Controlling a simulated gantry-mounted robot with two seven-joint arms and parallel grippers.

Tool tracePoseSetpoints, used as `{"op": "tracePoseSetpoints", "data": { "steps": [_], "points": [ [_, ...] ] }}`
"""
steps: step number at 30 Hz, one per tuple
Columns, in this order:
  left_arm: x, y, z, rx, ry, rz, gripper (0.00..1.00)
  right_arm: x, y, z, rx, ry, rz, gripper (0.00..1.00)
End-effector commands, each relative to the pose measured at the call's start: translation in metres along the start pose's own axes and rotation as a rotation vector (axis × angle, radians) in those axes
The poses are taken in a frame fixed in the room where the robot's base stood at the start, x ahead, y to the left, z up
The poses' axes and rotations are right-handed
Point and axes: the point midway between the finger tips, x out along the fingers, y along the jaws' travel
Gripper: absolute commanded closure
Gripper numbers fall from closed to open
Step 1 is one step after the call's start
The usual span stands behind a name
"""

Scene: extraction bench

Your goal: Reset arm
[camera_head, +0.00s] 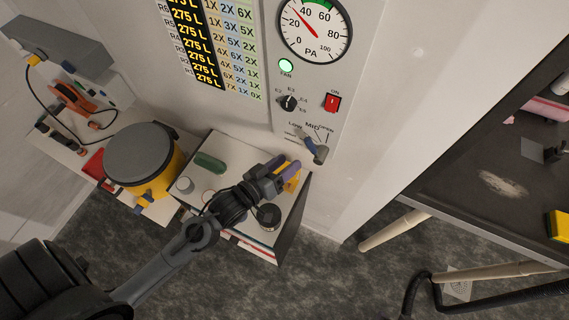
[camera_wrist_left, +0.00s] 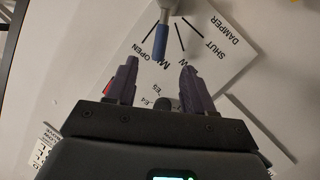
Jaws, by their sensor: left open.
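My left gripper (camera_head: 287,166) reaches in from the left over a small white-topped cabinet, close to the wall panel. In the left wrist view my left gripper (camera_wrist_left: 156,82) has its two purple fingers apart with nothing between them. Just beyond the fingertips is the damper lever (camera_wrist_left: 161,40), with a blue grip on a grey metal shaft, in front of a dial plate marked OPEN, MID and SHUT. In the head view the damper lever (camera_head: 314,147) is at the panel's lower part, slightly right of the gripper and apart from it. My right gripper is not in view.
The wall panel (camera_head: 333,79) holds a PA gauge (camera_head: 315,28), a green lamp, a knob (camera_head: 289,103) and a red switch (camera_head: 332,102). A yellow drum (camera_head: 163,175) with a grey lid stands left of the cabinet (camera_head: 238,151). A dark bench (camera_head: 466,197) is at right.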

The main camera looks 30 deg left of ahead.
Motion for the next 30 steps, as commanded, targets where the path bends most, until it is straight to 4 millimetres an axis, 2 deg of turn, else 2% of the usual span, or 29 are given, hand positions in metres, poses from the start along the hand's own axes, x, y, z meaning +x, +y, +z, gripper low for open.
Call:
{"op": "tracePoseSetpoints", "data": {
  "steps": [11,17,19,21,26,30],
  "points": [
    [-0.001,0.001,-0.001,0.0,-0.002,-0.001,0.47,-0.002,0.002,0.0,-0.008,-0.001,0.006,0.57],
    [-0.014,0.014,-0.015,-0.023,-0.015,-0.011,0.47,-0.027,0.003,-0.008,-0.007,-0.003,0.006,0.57],
    [-0.024,0.026,-0.027,-0.039,-0.032,-0.026,0.47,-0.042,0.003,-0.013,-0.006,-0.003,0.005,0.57],
    [-0.036,0.03,-0.029,-0.023,-0.107,-0.083,0.47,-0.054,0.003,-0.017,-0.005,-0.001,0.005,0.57],
    [-0.068,0.029,-0.018,0.092,-0.34,-0.214,0.47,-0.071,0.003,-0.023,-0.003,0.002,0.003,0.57],
    [-0.103,0.023,-0.002,0.22,-0.58,-0.295,0.47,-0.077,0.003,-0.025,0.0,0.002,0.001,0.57]
  ]
}}
